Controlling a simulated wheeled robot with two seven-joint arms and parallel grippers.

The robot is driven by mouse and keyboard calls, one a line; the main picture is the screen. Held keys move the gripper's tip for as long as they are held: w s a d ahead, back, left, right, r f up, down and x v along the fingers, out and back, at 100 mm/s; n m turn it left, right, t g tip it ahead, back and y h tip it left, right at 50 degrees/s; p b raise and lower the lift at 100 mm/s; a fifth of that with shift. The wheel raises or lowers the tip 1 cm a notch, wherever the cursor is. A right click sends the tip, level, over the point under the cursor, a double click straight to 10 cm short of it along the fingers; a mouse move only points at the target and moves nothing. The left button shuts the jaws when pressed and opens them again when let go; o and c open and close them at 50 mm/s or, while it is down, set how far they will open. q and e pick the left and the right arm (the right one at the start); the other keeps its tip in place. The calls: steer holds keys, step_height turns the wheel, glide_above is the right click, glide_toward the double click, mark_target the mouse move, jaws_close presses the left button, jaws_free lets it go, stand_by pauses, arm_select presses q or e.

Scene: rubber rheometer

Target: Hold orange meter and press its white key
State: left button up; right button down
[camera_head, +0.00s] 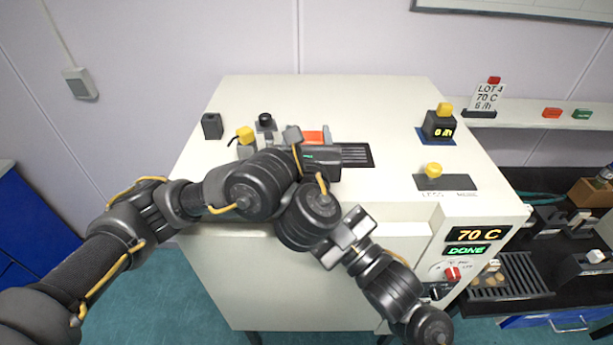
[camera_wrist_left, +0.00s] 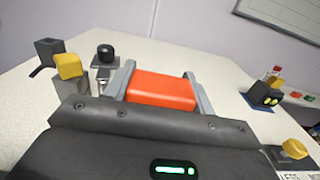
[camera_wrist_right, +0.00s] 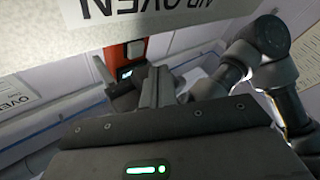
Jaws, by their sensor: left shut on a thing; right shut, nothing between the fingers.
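My right gripper (camera_wrist_right: 155,85) is shut and empty, pointing towards that orange part with a gap.
The white machine (camera_head: 390,100) carries a dark slotted vent (camera_head: 356,154), a yellow-topped black block (camera_head: 439,124) and a yellow knob (camera_head: 433,169). Its front display (camera_head: 478,234) reads 70 C. A shelf (camera_head: 520,117) and dark bench stand at right. My arms crowd the machine's front.

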steer(key=shift+w, duration=0.85)
steer(key=shift+w, duration=0.15)
stand_by(1.4)
steer(key=shift+w, duration=0.25)
arm_select(q)
steer(key=shift+s, duration=0.1)
steer(key=shift+s+d+r, duration=0.1)
steer(key=shift+s+r, duration=0.2)
steer(key=shift+s, duration=0.15)
arm_select(e)
steer(key=shift+w+d+r, duration=0.1)
steer(key=shift+d+r, duration=0.15)
steer(key=shift+r, duration=0.2)
stand_by(0.4)
arm_select(q)
steer(key=shift+w, duration=0.1)
steer(key=shift+w+f, duration=0.15)
steer(key=shift+w, duration=0.05)
arm_select(e)
steer(key=shift+f, duration=0.1)
steer(key=shift+s+a, duration=0.1)
steer(key=shift+s, duration=0.1)
